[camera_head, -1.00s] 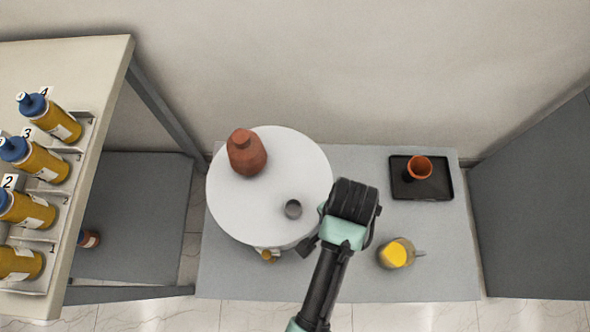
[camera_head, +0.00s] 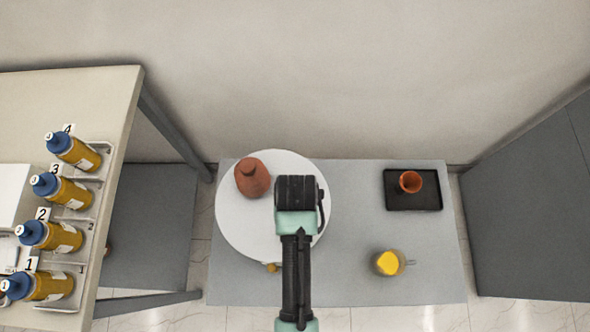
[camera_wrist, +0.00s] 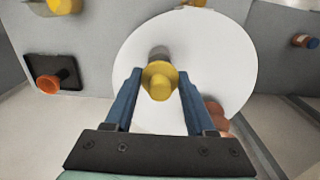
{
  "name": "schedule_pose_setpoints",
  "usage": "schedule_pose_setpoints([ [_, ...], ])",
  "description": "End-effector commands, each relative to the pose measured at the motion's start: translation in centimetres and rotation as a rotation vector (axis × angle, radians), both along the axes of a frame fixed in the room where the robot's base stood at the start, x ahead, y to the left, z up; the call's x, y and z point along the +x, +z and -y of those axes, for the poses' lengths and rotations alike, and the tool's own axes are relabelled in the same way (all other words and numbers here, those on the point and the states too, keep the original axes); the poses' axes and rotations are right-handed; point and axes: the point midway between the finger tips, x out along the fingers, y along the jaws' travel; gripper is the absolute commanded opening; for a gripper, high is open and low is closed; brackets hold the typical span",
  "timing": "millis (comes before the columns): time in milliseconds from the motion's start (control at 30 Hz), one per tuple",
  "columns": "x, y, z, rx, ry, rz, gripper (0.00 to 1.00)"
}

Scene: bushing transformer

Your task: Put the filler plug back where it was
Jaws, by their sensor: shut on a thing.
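My gripper (camera_wrist: 159,76) is shut on the yellow filler plug (camera_wrist: 160,85) in the wrist view. The plug is over the white round top of the transformer (camera_wrist: 222,60). A short grey filler neck (camera_wrist: 159,53) shows just behind the plug and is partly covered by it. I cannot tell whether plug and neck touch. In the head view my gripper (camera_head: 298,192) is above the right part of the white top (camera_head: 240,222), seen from above. Its fingers, the plug and the neck are hidden there.
A brown bushing (camera_head: 252,178) stands left of my gripper. A brass tap (camera_head: 272,267) is at the transformer's front. A jug of yellow liquid (camera_head: 388,263) and a black tray (camera_head: 428,201) with an orange funnel (camera_head: 410,182) are at right. Numbered bottles (camera_head: 70,195) stand on the left shelf.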

Motion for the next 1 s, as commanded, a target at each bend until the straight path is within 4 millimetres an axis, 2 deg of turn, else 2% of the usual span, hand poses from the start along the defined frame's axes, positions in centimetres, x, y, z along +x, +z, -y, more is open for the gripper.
schedule_pose_setpoints([
  [300,0.0,-4.0,0.0,0.0,-0.001,-0.002,0.02],
  [733,0.0,-4.7,0.0,0.0,-0.002,0.001,0.02],
  [767,0.0,-4.6,0.0,0.0,-0.002,0.001,0.61],
  [900,0.0,-4.6,0.0,0.0,-0.002,0.001,0.85],
  [1000,0.0,-4.6,0.0,0.0,-0.002,0.001,0.85],
])
